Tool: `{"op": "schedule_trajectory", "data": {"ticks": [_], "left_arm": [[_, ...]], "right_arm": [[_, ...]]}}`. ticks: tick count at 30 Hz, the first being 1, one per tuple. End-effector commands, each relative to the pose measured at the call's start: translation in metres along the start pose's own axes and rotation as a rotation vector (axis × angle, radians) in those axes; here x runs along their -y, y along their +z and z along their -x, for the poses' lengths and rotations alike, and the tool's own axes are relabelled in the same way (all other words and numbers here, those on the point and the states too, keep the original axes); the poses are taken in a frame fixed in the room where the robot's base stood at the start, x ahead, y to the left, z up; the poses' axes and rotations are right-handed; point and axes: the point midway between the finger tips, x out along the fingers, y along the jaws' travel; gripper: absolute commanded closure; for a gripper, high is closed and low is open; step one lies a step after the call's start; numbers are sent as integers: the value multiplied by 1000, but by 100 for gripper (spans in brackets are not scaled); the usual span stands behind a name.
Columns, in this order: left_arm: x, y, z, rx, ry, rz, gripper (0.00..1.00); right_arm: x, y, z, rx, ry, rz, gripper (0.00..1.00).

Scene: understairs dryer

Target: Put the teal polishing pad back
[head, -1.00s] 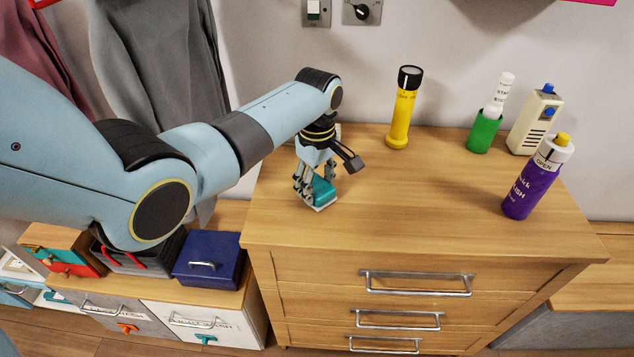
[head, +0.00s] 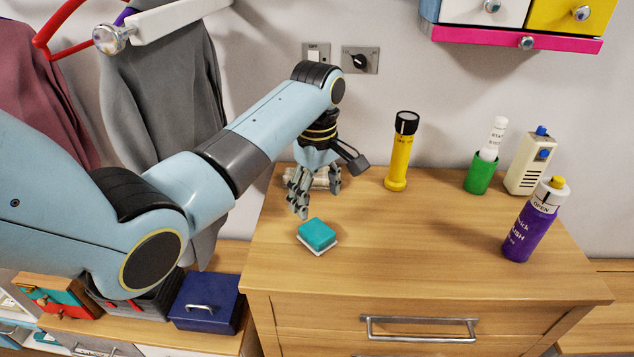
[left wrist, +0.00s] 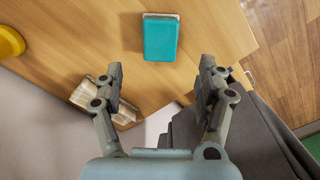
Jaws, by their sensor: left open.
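The teal polishing pad (head: 317,233) lies flat on the wooden drawer unit's top (head: 420,240), near its left side. A thin white layer shows under its teal block. The pad also shows at the top middle of the left wrist view (left wrist: 160,39). My left gripper (head: 317,200) is open and empty, behind and above the pad in the head view. In the left wrist view its fingers (left wrist: 161,68) are spread apart, with the pad beyond them and clear of both. My right gripper is in neither view.
A pale streaked block (left wrist: 92,92) lies near the back left edge, partly hidden by my gripper. A yellow torch (head: 400,152), green cup (head: 480,173), cream device (head: 529,162) and purple bottle (head: 530,225) stand to the right. The top's middle is clear.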

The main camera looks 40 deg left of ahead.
Motion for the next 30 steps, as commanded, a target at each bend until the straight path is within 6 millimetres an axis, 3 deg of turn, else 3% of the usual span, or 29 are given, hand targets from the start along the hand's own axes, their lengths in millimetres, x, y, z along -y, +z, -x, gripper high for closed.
{"op": "schedule_trajectory", "data": {"ticks": [7, 24, 28, 30], "left_arm": [[0, 0, 27, 1, 0, 0, 27], [1, 0, 28, 0, 0, -4, 27], [19, 7, 17, -16, 12, -98, 27], [42, 15, 6, -37, 31, -224, 27]], "right_arm": [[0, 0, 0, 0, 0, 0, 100], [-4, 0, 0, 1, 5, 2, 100], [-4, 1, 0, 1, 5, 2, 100], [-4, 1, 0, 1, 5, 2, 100]]}}
